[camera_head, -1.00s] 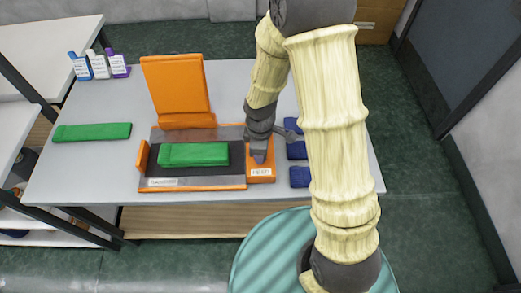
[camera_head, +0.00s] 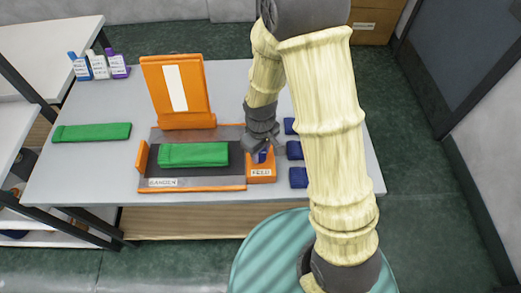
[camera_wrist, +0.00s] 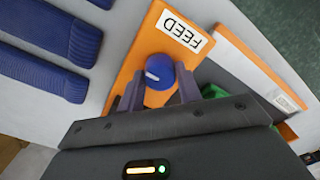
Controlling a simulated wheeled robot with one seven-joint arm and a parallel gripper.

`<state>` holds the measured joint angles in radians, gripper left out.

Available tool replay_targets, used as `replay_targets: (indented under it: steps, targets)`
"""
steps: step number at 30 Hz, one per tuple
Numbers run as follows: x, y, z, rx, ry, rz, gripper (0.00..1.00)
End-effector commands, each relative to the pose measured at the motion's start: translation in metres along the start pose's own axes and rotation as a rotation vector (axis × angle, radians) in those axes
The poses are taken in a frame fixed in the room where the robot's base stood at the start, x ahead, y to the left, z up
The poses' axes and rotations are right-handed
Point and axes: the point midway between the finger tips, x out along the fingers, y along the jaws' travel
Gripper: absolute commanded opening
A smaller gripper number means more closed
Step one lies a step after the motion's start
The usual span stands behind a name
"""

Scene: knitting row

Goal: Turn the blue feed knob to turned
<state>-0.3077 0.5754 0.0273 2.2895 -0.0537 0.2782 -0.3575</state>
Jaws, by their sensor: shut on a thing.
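The blue feed knob (camera_wrist: 160,72) sits on an orange block (camera_wrist: 136,66) with a FEED label (camera_wrist: 182,32). The knob has a short white mark on its top, pointing towards the left in the wrist view. My gripper (camera_wrist: 157,85) is shut on the knob, one dark finger on each side. In the head view, my gripper (camera_head: 262,150) comes down over the orange block (camera_head: 261,174) at the machine's right end, and part of the blue knob (camera_head: 262,156) shows between the fingers.
The machine's dark bed carries a green folded piece (camera_head: 193,154); an orange panel (camera_head: 176,92) with a white strip stands behind. Another green piece (camera_head: 91,132) lies left. Blue pieces (camera_head: 298,177) lie close right of the block. Bottles (camera_head: 99,66) stand at the back left.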

Motion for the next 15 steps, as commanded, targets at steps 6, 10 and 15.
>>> replay_targets:
  steps: [6, 10, 15]
  targets:
    - [-0.0013, 0.0011, -0.0018, 0.006, 0.006, 0.003, 0.12]
    - [-0.0013, 0.0011, -0.0018, 0.006, 0.006, 0.003, 0.12]
    - [-0.0010, 0.0009, -0.0012, 0.005, 0.004, 0.002, 0.56]
